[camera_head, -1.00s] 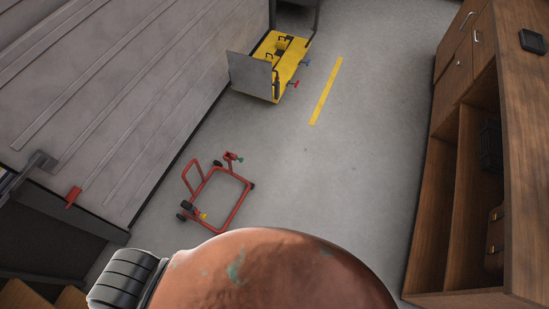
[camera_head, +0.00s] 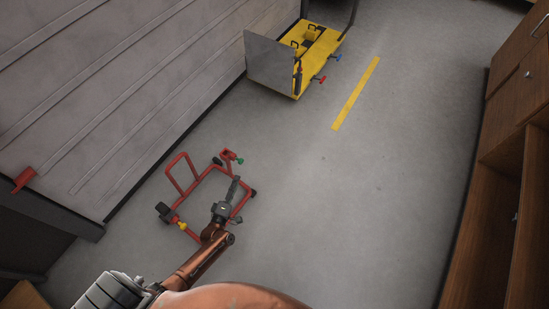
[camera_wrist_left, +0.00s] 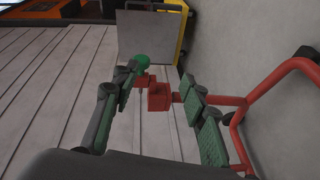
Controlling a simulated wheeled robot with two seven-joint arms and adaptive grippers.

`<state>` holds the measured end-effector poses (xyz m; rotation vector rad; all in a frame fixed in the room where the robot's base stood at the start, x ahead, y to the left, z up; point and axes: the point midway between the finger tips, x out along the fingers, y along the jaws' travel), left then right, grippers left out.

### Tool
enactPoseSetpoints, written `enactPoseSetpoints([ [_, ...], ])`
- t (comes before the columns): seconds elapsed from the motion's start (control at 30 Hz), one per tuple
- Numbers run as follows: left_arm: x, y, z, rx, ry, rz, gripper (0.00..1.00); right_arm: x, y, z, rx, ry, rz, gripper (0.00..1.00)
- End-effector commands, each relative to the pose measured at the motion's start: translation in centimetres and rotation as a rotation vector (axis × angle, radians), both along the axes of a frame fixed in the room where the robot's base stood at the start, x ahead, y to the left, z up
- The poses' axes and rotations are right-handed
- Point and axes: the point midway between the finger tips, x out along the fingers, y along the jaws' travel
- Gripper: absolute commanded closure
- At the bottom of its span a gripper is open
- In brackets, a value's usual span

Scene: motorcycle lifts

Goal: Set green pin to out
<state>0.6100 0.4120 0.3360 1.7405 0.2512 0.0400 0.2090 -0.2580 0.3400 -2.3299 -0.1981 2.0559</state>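The green pin (camera_head: 239,161) has a small round green head. It sits at the far corner of the red wheeled lift frame (camera_head: 178,178) on the floor. In the left wrist view the green pin (camera_wrist_left: 142,61) shows near my left finger, beside a red block (camera_wrist_left: 159,96) of the frame. My left gripper (camera_head: 234,186) is above the red frame, short of the green pin in the head view. In the left wrist view my left gripper (camera_wrist_left: 160,82) has its fingers spread, with the red block showing between them. My right gripper is not in view.
A yellow lift (camera_head: 310,50) with a blue pin (camera_head: 337,58) and a red pin (camera_head: 320,78) stands farther back. A ribbed grey platform (camera_head: 110,80) is on the left. A wooden cabinet (camera_head: 508,190) is on the right. The floor between is clear.

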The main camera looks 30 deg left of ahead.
Motion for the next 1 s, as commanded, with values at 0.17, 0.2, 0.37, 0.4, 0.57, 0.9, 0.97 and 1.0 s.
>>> enactPoseSetpoints([
  [0.17, 2.5, 0.9, 1.0, -0.13, -0.122, 0.06, 0.6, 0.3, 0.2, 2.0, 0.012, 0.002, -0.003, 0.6],
  [0.2, 2.8, 1.0, 1.3, -0.144, -0.136, 0.065, 0.6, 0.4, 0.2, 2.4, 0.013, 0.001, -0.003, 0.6],
  [0.37, 4.3, 1.4, 1.9, -0.163, -0.157, 0.073, 0.6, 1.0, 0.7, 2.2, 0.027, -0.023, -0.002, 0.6],
  [0.4, 4.8, 1.5, 1.9, -0.162, -0.157, 0.073, 0.6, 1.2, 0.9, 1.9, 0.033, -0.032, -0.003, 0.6],
  [0.57, 7.4, 2.1, 1.8, -0.161, -0.154, 0.072, 0.6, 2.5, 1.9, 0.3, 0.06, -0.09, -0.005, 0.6],
  [0.9, 10.5, 3.0, 1.8, -0.159, -0.152, 0.071, 0.6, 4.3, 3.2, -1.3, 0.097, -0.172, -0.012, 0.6],
  [0.97, 10.6, 3.0, 1.9, -0.159, -0.151, 0.071, 0.6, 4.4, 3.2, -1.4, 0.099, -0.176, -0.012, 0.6],
  [1.0, 10.6, 3.0, 1.9, -0.159, -0.152, 0.071, 0.6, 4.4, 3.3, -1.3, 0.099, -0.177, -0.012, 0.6],
])
